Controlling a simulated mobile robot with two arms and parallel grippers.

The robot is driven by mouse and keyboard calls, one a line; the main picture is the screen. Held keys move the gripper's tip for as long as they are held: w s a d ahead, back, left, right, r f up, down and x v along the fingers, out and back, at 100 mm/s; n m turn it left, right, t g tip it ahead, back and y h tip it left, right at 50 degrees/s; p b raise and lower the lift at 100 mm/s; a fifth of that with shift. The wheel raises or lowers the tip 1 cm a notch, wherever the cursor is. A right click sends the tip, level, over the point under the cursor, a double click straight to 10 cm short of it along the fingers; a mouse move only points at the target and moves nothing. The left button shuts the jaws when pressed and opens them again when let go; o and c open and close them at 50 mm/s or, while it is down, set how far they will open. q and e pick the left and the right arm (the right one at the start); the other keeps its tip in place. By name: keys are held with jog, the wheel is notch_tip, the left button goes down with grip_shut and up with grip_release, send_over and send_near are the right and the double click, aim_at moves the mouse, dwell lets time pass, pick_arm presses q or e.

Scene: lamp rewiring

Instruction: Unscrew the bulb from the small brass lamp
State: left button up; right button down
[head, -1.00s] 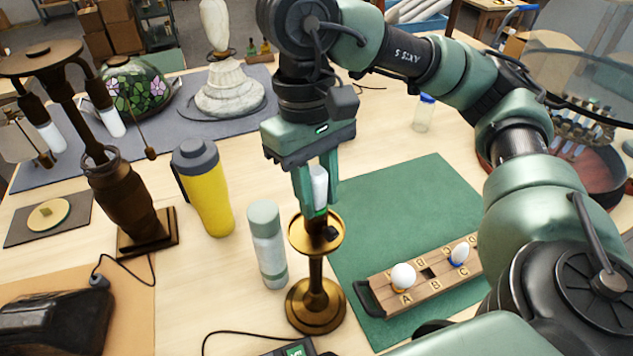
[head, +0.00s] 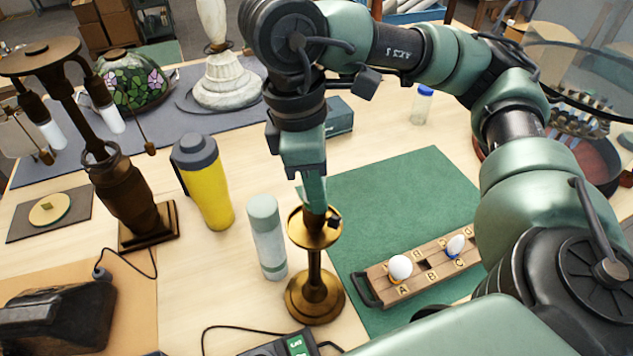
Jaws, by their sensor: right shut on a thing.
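The small brass lamp (head: 315,272) stands upright on the table in the middle of the head view, with a round base, a thin stem and a dished top. My right gripper (head: 314,194) points down from above at the lamp's socket, seen edge-on. It is shut on the bulb, which its fingers now hide. I cannot see whether the bulb is still in the socket's thread. My left gripper is not in view.
A wooden rack (head: 425,268) with lettered slots holds two small white bulbs on the green mat (head: 385,195). A pale flask (head: 267,240) stands close left of the lamp, beside a yellow bottle (head: 207,190). A tall dark bronze lamp (head: 125,195) stands further left.

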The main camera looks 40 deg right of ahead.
jog(key=c, duration=1)
grip_release()
jog(key=shift+c, duration=0.2)
